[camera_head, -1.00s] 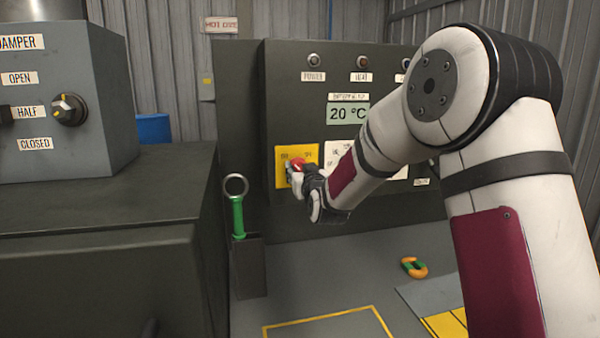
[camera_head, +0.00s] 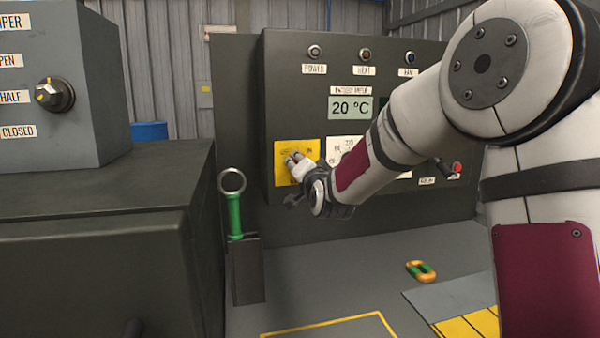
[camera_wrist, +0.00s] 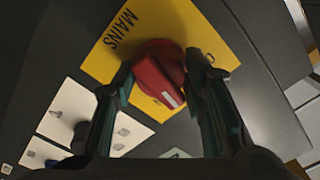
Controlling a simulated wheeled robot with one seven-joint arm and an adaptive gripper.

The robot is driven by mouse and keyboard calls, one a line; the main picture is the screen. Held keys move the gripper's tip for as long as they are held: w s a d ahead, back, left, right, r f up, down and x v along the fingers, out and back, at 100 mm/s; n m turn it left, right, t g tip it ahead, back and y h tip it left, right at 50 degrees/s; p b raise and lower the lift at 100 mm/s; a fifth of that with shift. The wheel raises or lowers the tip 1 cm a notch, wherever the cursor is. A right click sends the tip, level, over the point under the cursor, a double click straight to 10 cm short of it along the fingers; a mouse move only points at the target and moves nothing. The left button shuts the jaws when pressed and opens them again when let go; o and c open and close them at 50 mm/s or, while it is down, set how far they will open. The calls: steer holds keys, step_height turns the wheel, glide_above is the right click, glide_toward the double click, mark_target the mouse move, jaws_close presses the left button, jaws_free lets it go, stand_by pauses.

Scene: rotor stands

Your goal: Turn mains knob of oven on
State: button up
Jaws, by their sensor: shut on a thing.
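The red mains knob (camera_wrist: 160,73) sits on a yellow plate marked MAINS (camera_wrist: 123,27) in the wrist view. My gripper (camera_wrist: 158,80) has one finger on each side of the knob and is shut on it. The white mark on the knob points to the lower right in that view. In the head view my gripper (camera_head: 297,163) is at the yellow plate (camera_head: 283,150) on the left of the oven panel (camera_head: 420,112). There it hides the knob. The oven display (camera_head: 351,108) reads 20 °C.
Three indicator lamps, marked POWER (camera_head: 314,51), HEAT and FAN, line the panel's top. A green-handled ring tool (camera_head: 235,215) stands in a holder left of the panel. A damper box (camera_head: 60,120) is at far left. A green and orange link (camera_head: 420,271) lies on the grey surface.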

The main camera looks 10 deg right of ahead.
steer(key=m+b, duration=0.1)
steer(key=m, duration=0.2)
steer(key=shift+m, duration=0.3)
steer(key=shift+m+b, duration=0.3)
steer(key=shift+m, duration=1.5)
steer(key=o, duration=1.2)
steer(key=shift+c, duration=0.2)
steer(key=s, duration=1.2)
